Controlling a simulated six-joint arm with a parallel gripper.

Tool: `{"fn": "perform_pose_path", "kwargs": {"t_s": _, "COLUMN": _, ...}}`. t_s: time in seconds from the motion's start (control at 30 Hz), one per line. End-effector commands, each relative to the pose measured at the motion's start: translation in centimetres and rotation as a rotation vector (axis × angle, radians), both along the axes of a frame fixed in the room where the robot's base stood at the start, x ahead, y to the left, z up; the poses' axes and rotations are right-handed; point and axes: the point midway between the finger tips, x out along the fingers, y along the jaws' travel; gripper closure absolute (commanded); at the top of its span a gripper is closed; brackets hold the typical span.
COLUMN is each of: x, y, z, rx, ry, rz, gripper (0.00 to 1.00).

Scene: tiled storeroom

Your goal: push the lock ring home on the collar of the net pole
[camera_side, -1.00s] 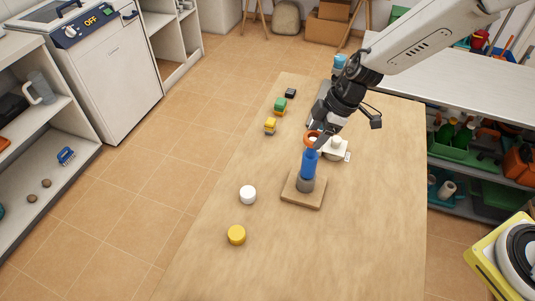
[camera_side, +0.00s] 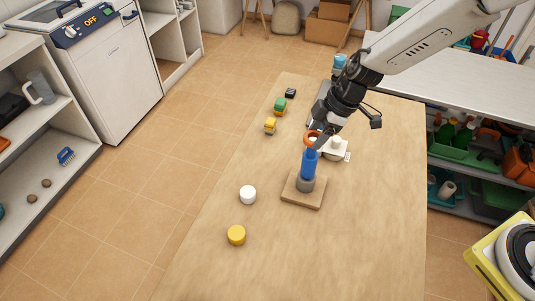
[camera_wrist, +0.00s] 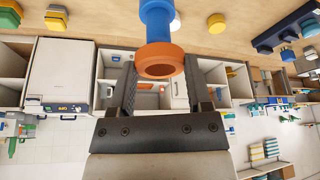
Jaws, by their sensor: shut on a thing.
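The net pole shows as a blue upright post (camera_side: 309,165) with a grey collar (camera_side: 306,185) at its foot, on a square wooden base (camera_side: 303,201). The orange lock ring (camera_side: 312,136) is at the top end of the post, well above the grey collar. My gripper (camera_side: 317,135) is shut on the ring. In the wrist view, the ring (camera_wrist: 159,61) sits between my two fingertips, with the blue post (camera_wrist: 157,14) beyond it. The collar is not visible there. I cannot tell how far the ring is around the post.
A white object (camera_side: 335,149) stands just behind the pole. A white cylinder (camera_side: 248,194) and a yellow cylinder (camera_side: 236,235) stand at the front left. Small coloured blocks (camera_side: 270,126) lie farther back. The table's front right is clear.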

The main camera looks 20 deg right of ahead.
Motion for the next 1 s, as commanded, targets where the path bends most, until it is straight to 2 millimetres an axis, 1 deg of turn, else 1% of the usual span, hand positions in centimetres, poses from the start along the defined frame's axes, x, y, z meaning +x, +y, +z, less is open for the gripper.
{"fn": "perform_pose_path", "kwargs": {"t_s": 0.47, "x": 0.00, "y": 0.00, "z": -0.08, "rx": 0.000, "ry": 0.000, "rz": 0.000, "gripper": 0.91}}
{"fn": "perform_pose_path", "kwargs": {"t_s": 1.0, "x": 0.03, "y": 0.02, "z": -0.96, "rx": 0.001, "ry": 0.000, "rz": -0.001, "gripper": 0.91}}
